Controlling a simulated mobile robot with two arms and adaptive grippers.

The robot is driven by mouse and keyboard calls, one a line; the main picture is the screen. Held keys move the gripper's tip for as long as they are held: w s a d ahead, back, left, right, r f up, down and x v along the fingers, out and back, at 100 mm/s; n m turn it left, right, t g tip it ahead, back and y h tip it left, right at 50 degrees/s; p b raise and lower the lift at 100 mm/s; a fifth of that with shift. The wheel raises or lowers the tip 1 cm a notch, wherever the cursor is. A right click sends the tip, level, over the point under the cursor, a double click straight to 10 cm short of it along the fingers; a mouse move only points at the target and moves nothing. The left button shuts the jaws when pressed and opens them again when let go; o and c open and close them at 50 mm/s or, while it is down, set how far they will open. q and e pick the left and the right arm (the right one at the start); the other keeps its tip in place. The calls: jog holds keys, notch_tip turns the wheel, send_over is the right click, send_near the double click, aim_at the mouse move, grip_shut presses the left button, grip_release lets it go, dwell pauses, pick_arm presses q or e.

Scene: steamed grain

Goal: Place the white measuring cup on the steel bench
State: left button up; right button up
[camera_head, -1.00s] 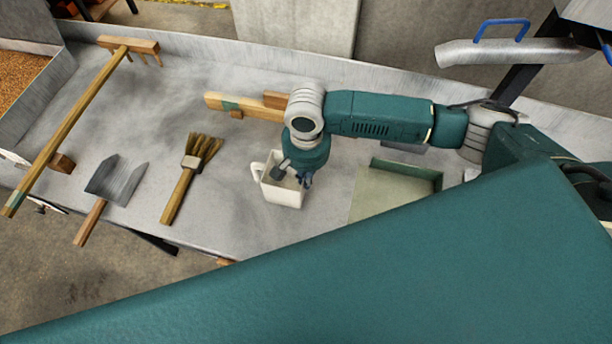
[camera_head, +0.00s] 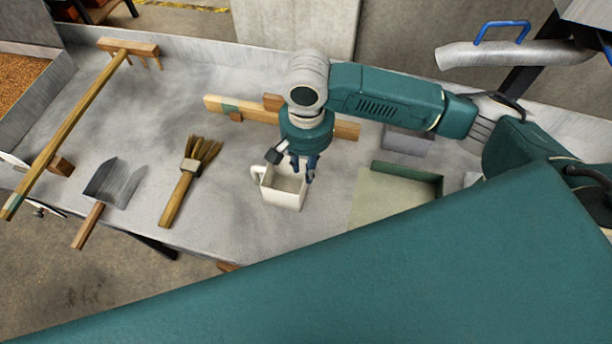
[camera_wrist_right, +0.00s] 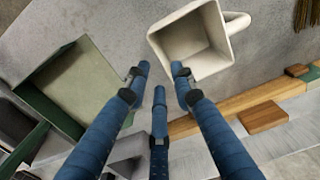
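The white measuring cup (camera_head: 287,198) stands upright on the grey steel bench (camera_head: 228,217), its handle towards the left. The cup looks empty, and in the right wrist view it (camera_wrist_right: 193,44) shows its open mouth. My right gripper (camera_head: 303,170) is just above the cup at its back right rim. In the right wrist view its three blue fingers (camera_wrist_right: 159,76) are spread with nothing between them. One fingertip overlaps the cup's rim in that view; I cannot tell whether it touches. My left gripper is not in view.
A brush (camera_head: 182,187), a small shovel (camera_head: 113,185) and a wooden rake (camera_head: 65,127) lie left of the cup. A wooden piece (camera_head: 228,105) lies behind it. A pale green open tray (camera_head: 388,195) is to the right. Bare bench lies between brush and cup.

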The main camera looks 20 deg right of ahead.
notch_tip(320, 180, up, 5)
jog(key=shift+f, duration=0.1)
dwell(0.7)
